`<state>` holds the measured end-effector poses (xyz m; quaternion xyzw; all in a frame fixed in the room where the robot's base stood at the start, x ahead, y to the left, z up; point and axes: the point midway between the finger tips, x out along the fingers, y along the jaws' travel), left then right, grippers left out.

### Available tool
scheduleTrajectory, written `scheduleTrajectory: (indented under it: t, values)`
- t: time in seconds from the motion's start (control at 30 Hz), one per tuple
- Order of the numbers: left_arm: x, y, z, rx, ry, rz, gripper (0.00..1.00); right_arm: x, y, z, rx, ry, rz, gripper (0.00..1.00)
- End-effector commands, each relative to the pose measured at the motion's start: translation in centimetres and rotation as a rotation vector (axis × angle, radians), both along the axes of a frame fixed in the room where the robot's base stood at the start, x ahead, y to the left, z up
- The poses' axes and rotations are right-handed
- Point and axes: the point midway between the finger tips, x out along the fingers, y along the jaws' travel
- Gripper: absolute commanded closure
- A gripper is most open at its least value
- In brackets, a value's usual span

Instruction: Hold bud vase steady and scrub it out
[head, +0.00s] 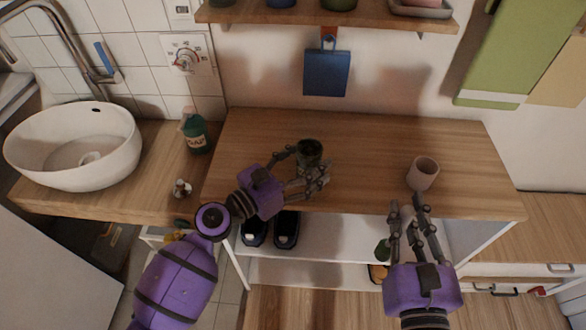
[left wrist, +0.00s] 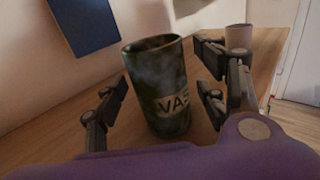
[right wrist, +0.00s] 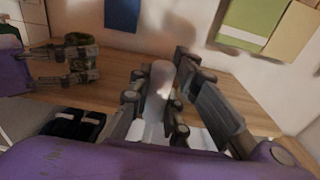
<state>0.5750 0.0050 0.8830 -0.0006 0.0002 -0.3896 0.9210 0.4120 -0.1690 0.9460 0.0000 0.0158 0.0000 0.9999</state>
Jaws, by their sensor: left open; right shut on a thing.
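The bud vase (head: 310,152) is a dark green mottled cylinder standing upright on the wooden top. In the left wrist view the vase (left wrist: 158,88) shows pale label letters and stands between my left gripper's fingers. My left gripper (head: 305,172) is open, its fingers spread around the vase's near side. My right gripper (head: 407,205) is at the top's front edge, just short of a pinkish cup (head: 423,173). In the right wrist view a pale, upright object (right wrist: 158,92) shows between my right gripper's fingers (right wrist: 155,112). I cannot tell clearly what it is. No scrubbing brush can be made out.
A soap bottle (head: 195,132) stands left of the wooden top, near a white basin (head: 75,145). A blue board (head: 327,72) hangs on the wall under a shelf (head: 330,18). Dark shoes (head: 286,230) sit below. The top is clear between vase and cup.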

Motion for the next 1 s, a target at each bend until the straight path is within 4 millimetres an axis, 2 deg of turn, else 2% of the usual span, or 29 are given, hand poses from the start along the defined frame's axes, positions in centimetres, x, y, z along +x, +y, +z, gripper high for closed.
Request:
scheduleTrajectory:
  t: [0.4, 0.8, 1.0]
  values:
    - [0.54, -0.55, -0.02, 0.001, -0.001, 0.001, 0.36, 0.0, 0.0, 0.02, 0.0, 0.0, 0.0, 1.0]
    - [0.51, -0.52, -0.02, 0.001, 0.0, 0.001, 0.86, 0.0, 0.0, 0.02, 0.0, 0.0, 0.0, 1.0]
    - [0.52, -0.52, -0.03, 0.001, 0.0, 0.001, 0.87, 0.0, 0.0, 0.02, 0.0, 0.0, 0.0, 1.0]
